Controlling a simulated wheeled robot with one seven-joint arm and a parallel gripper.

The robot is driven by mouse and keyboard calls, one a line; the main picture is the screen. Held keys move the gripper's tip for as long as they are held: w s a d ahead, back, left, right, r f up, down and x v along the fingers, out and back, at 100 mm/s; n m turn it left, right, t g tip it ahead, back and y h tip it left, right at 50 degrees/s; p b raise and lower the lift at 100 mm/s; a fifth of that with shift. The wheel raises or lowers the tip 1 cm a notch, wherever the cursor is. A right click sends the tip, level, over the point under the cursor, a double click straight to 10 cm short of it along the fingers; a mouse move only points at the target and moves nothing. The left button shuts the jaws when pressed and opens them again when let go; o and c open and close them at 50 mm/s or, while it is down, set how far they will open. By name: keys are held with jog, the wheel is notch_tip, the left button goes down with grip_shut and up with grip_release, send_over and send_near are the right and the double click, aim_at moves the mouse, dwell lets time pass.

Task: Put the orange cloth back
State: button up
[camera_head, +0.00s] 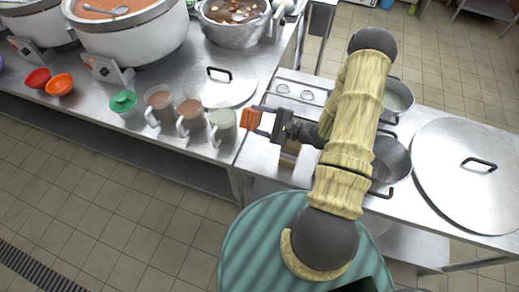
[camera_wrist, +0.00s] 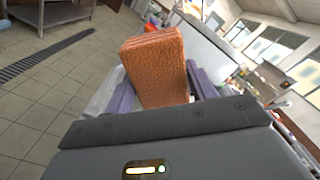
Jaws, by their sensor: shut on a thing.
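The orange cloth (camera_head: 250,118) is a small folded block with a rough, towel-like surface. My gripper (camera_head: 262,120) is shut on it, with purple fingers on either side. In the wrist view the cloth (camera_wrist: 156,68) stands up between the fingers of my gripper (camera_wrist: 160,92) and hides part of what lies beyond. In the head view the cloth is at the front edge of the steel counter, just right of a cup of pale green liquid (camera_head: 223,122). I cannot tell whether it touches the counter.
Large stockpots (camera_head: 130,35) stand at the back left. Pans (camera_head: 391,158) and a big lid (camera_head: 470,172) are on the right.

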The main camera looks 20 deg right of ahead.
jog(key=s+a+f+n+g+h+b, duration=0.55)
jog(key=s+f+n+g, duration=0.2)
jog(key=g, duration=0.35)
jog(key=w+d+n+h+b, duration=0.1)
jog(key=w+d+h+b, duration=0.4)
jog(key=w+h, duration=0.4)
jog(key=shift+d+r+b, duration=0.15)
jog(key=shift+d+b, duration=0.05)
jog(key=shift+b, duration=0.2)
